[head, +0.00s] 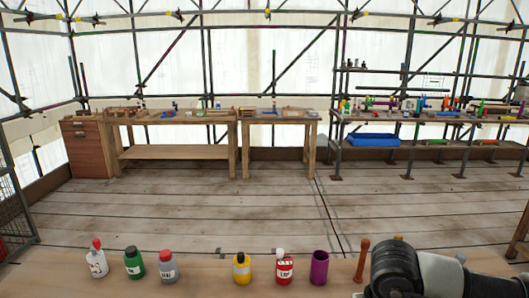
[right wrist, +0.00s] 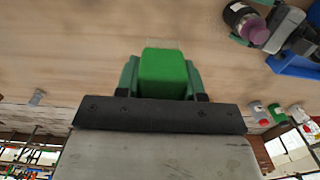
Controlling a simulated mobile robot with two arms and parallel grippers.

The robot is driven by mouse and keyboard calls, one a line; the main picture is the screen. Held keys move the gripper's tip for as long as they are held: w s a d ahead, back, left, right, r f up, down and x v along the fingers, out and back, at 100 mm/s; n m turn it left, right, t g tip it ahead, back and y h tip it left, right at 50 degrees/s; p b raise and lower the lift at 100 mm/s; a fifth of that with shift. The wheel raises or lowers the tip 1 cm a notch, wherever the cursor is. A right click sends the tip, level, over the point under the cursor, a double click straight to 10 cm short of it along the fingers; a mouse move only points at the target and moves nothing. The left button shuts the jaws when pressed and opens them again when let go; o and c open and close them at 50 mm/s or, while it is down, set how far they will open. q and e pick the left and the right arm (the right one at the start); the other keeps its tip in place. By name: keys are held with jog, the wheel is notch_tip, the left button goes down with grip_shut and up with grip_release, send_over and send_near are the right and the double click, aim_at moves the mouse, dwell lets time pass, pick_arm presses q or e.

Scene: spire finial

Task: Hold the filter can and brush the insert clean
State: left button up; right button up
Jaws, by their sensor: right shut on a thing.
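My right gripper (right wrist: 162,88) shows in the right wrist view, its teal fingers shut on a bright green block (right wrist: 164,72). Teal fingers of what looks like my left gripper (right wrist: 250,20) lie beside the can. Whether they grip it is unclear. The green block is apart from the insert. The head view shows neither gripper, only my dark arm at lower right.
A blue fixture (right wrist: 293,66) is beside the can. Along the bench's far edge stand several bottles, including a green bottle (head: 134,263) and a yellow bottle (head: 241,268), a purple cup (head: 319,267) and a brown wooden handle (head: 362,258). Bare bench surrounds the green block.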

pick_arm(q)
jog(key=shift+w+d+f, duration=0.1)
jog(key=shift+d+f, duration=0.15)
jog(key=shift+d, duration=0.1)
pick_arm(e)
jog(key=shift+w+f, duration=0.1)
jog(key=shift+f, duration=0.15)
pick_arm(q)
jog(key=c, duration=0.7)
jog(key=shift+o, duration=0.2)
dwell(0.4)
pick_arm(e)
jog(key=a+f, duration=0.1)
jog(key=a, duration=0.5)
jog(key=a+f, duration=0.2)
jog(key=a, duration=0.4)
jog(key=a+f, duration=0.2)
jog(key=a, duration=0.5)
jog(key=shift+f, duration=1.85)
